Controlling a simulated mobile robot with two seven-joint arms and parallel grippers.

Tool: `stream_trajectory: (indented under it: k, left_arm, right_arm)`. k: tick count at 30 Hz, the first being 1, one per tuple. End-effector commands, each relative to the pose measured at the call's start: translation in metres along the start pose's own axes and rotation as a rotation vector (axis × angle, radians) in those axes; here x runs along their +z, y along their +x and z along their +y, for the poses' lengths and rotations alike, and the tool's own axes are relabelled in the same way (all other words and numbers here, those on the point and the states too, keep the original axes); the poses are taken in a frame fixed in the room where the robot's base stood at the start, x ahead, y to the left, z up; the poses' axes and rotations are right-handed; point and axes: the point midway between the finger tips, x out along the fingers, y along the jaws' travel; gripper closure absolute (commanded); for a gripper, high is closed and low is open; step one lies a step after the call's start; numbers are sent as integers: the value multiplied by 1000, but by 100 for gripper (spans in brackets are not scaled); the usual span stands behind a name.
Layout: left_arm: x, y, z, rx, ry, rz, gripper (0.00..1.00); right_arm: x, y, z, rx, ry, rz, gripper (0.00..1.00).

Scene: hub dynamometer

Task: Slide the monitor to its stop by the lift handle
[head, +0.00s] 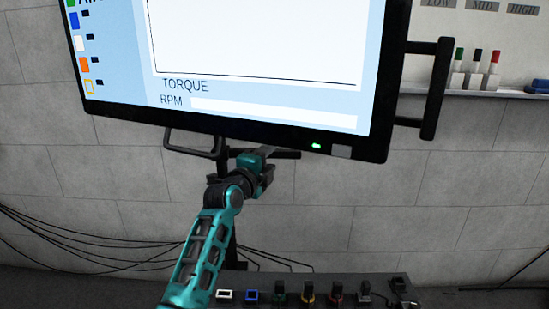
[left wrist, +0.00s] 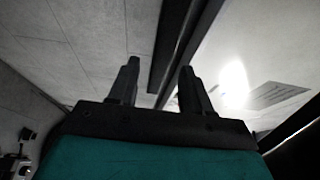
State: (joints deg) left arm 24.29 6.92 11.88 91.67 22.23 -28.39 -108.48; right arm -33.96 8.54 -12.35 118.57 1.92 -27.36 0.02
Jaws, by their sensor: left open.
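The monitor (head: 240,122) is a large dark-framed screen reading TORQUE and RPM, at the top of the head view. A dark loop handle (head: 190,152) hangs under its lower edge, and a tall dark bar handle (head: 437,88) stands on its right side. I cannot tell for sure which is the lift handle. My left gripper (head: 268,156) is just below the monitor's lower edge, right of the loop handle, partly hidden by its own wrist. In the left wrist view its fingers (left wrist: 158,68) are apart, with a dark bar (left wrist: 172,40) showing between them; contact is unclear.
A control box (head: 310,283) with several coloured knobs and switches sits low in front of the grey block wall (head: 350,215). Cables (head: 110,245) hang at the left. A shelf (head: 480,93) with several coloured-top items is at the upper right.

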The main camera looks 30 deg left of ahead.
Motion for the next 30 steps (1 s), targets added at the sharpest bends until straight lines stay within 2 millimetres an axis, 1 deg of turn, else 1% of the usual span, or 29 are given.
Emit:
stream_trajectory:
  k: [1, 3, 9, 13, 21, 30]
  left_arm:
    - [0, 9, 1, -1, -5, 0, 51]
    - [0, 19, 0, -2, -5, 1, 51]
    - [0, 36, 0, 0, -2, 0, 51]
    - [0, 40, 0, 0, -2, 0, 51]
    - [0, 41, 0, 0, -1, 0, 51]
    - [0, 41, 0, 1, -1, 0, 80]
  right_arm:
    - [4, 2, 0, 0, 1, 0, 28]
    - [5, 3, 0, 1, 1, -1, 28]
    - [8, 5, 0, 1, 2, -1, 28]
    - [9, 6, 0, 1, 1, -1, 28]
    - [9, 6, 1, 1, 1, -1, 28]
    - [9, 5, 1, 1, -1, -2, 28]
